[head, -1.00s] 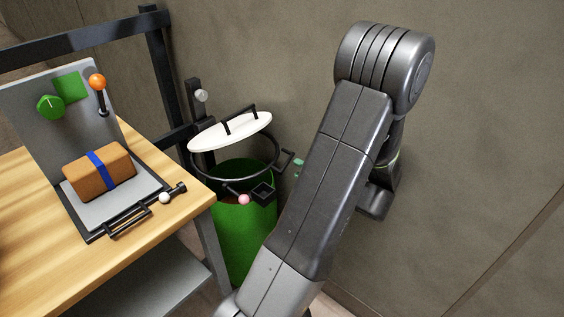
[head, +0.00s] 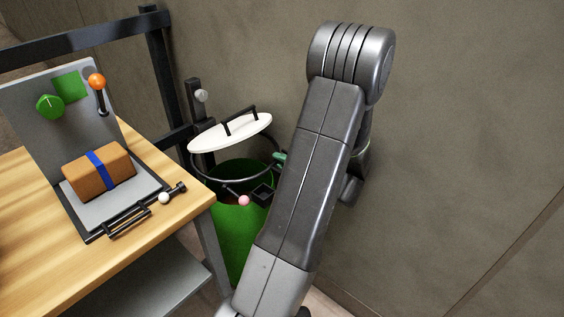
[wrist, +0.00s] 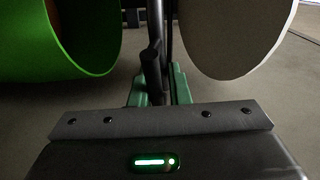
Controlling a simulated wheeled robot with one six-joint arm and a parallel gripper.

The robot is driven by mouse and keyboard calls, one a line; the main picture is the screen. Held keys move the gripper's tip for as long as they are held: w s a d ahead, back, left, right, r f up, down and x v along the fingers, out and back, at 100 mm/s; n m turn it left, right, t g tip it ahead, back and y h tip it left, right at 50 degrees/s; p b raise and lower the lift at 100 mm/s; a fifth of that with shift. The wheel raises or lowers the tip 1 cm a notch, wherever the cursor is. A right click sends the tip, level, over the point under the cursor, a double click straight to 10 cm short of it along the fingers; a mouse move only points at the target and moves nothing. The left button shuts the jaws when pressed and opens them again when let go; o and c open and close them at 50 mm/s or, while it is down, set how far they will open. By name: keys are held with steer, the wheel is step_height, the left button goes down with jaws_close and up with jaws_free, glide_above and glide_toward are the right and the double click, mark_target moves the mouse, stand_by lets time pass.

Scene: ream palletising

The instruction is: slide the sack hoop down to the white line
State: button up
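My gripper (head: 279,157) is mostly hidden behind my arm; a green fingertip shows at the hoop's right side. The hoop's handle is hidden there in the head view. In the wrist view my gripper (wrist: 158,90) has its green fingers apart, with a dark bar (wrist: 152,72), seemingly the handle, between or just beyond them. I cannot tell whether they touch it. I cannot make out the white line.
A dark post (head: 196,110) with a grey knob stands behind the lid. A pink ball (head: 244,200) and a black square holder (head: 262,194) sit at the hoop's front. A wooden table (head: 175,205) with a brown package (head: 98,172) stands left. The wall is close behind.

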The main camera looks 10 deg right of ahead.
jaws_close()
step_height(320, 180, down, 9)
steer(key=b, duration=0.9)
steer(key=o, duration=0.7)
jaws_free()
steer(key=shift+r, duration=0.1)
